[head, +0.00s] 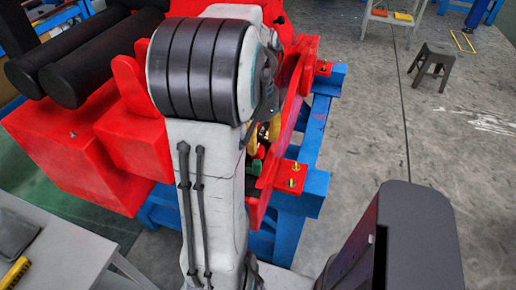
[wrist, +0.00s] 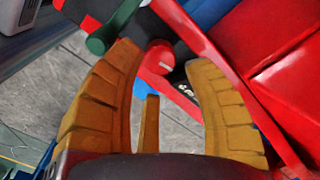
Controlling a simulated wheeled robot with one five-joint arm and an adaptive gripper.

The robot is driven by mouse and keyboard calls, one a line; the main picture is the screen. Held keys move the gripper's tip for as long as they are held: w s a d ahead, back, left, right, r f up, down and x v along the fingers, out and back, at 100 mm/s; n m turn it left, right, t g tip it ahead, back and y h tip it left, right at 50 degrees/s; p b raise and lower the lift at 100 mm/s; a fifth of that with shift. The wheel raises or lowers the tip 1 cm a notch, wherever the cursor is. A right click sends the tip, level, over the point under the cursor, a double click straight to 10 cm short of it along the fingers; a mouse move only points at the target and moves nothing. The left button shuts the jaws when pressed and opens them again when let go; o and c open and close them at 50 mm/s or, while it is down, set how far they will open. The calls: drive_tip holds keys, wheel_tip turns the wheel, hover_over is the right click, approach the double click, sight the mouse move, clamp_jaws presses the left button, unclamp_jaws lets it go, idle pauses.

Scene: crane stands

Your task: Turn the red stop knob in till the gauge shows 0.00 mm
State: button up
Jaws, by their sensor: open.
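The red stop knob (wrist: 158,59) shows in the wrist view as a round red cap with a short white mark on its face. My gripper (wrist: 165,64) has its yellow-brown fingers spread, with the knob between and just beyond the tips in the picture. I see no clear finger contact, and the remaining depth cannot be told. A small dark patch with pale marks (wrist: 187,90) lies right of the knob; whether it is the gauge cannot be told, and no reading is legible. In the head view my arm hides the knob, and only bits of my gripper (head: 265,133) show.
A dark green rounded part (wrist: 112,28) sits by the left fingertip. A red bar runs diagonally past the right finger. In the head view the red machine (head: 75,150) rests on a blue frame (head: 312,190). Grey floor to the right is open, with a stool (head: 434,62) farther off.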

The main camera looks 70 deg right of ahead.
sight(258, 148)
drive_tip(key=shift+f, duration=2.1)
drive_tip(key=c, duration=0.9)
drive_tip(key=shift+m, duration=0.7)
drive_tip(key=o, duration=0.9)
